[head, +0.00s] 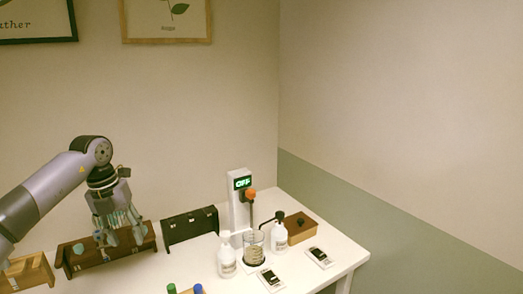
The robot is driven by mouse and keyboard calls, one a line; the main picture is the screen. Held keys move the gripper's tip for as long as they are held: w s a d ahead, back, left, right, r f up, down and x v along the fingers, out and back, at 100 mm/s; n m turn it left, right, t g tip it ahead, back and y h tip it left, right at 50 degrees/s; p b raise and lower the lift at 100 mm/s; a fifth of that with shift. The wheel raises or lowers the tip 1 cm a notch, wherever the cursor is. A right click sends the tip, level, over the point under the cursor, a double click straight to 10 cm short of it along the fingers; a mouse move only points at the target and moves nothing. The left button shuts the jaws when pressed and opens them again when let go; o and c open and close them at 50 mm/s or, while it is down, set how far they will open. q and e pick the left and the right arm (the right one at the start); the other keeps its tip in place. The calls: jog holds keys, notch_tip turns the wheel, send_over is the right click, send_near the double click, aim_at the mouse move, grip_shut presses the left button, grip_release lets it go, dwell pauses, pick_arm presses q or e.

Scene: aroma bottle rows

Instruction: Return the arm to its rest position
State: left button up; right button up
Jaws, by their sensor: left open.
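My left gripper (121,238) is open and points down at the left of the head view, with my left arm coming in from the left edge. Its fingers overlap a brown wooden rack (140,244) on the white table; whether they touch it I cannot tell. A teal-capped bottle (78,248) shows at the rack's left end, just left of the fingers. The gripper hides part of the rack. I see nothing held between the fingers. My right gripper is out of view.
A dark rack (190,228) stands right of the gripper. A white device with an OFF display (241,184), a glass beaker (254,246), pump bottles (227,260), a wooden box (300,229) and small scales (319,257) stand on the right side.

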pick_arm(q)
jog(key=d+f+m+t+h, duration=0.1)
jog(key=d+f+m+h, duration=0.3)
jog(key=d, duration=1)
jog(key=d+f+n+t+h, duration=0.1)
jog(key=d+h, duration=0.5)
jog(key=d, duration=0.7)
jog(key=s+d+r+n+t+h, duration=0.4)
jog(key=d+r+n+t+h, duration=0.2)
jog(key=d+r+n+t, duration=0.15)
jog(key=a+f+n+t+y, duration=0.3)
jog(key=a+n+t+y, duration=0.55)
jog(key=n, duration=0.55)
jog(key=s+a+f+n+g+y, duration=0.3)
jog(key=s+a+f+n+y, duration=0.3)
jog(key=a+f+n+y, duration=0.45)
jog(key=s+a+f+n+g+h, duration=0.1)
jog(key=s+a+f+g, duration=0.1)
jog(key=s+f+g, duration=0.8)
jog(key=s+a+f+n+g+h, duration=0.15)
jog(key=s+f, duration=0.45)
jog(key=s, duration=1.1)
notch_tip(320, 180, down, 26)
jog(key=g, duration=0.2)
jog(key=s+a+f+g, duration=0.1)
jog(key=s+a+f, duration=0.1)
jog(key=s+f, duration=1.4)
jog(key=shift+s+a+f+y+b, duration=0.3)
jog(key=shift+s+f+y, duration=0.1)
jog(key=shift+s, duration=0.35)
